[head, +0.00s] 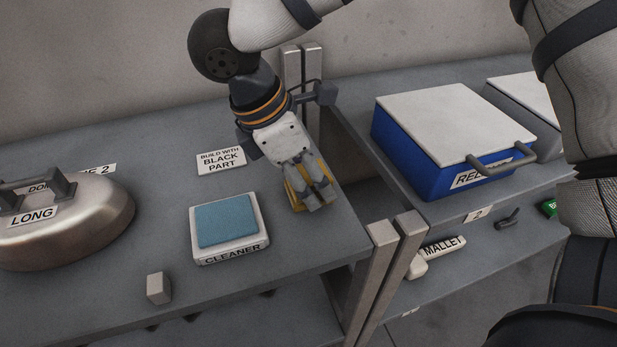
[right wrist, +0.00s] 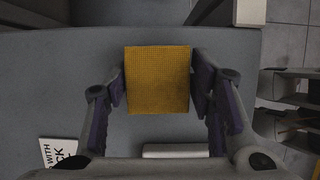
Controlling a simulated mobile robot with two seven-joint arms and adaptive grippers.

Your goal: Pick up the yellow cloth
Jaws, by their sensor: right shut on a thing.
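The yellow cloth (right wrist: 157,80) shows in the right wrist view as a flat, textured yellow square between the two fingers of my right gripper (right wrist: 160,85). Both fingers are against its side edges. In the head view the yellow cloth (head: 296,196) is mostly hidden under my right gripper (head: 316,195), near the right end of the grey table. My right gripper points down and is shut on the cloth. I cannot tell whether the cloth is lifted off the table. My left gripper is not in view.
A white tray labelled CLEANER (head: 231,254) with a blue pad (head: 226,221) sits just left of the cloth. A small grey block (head: 158,288) and a metal dome labelled LONG (head: 85,225) lie further left. A blue box (head: 450,140) stands on the right table, beyond posts.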

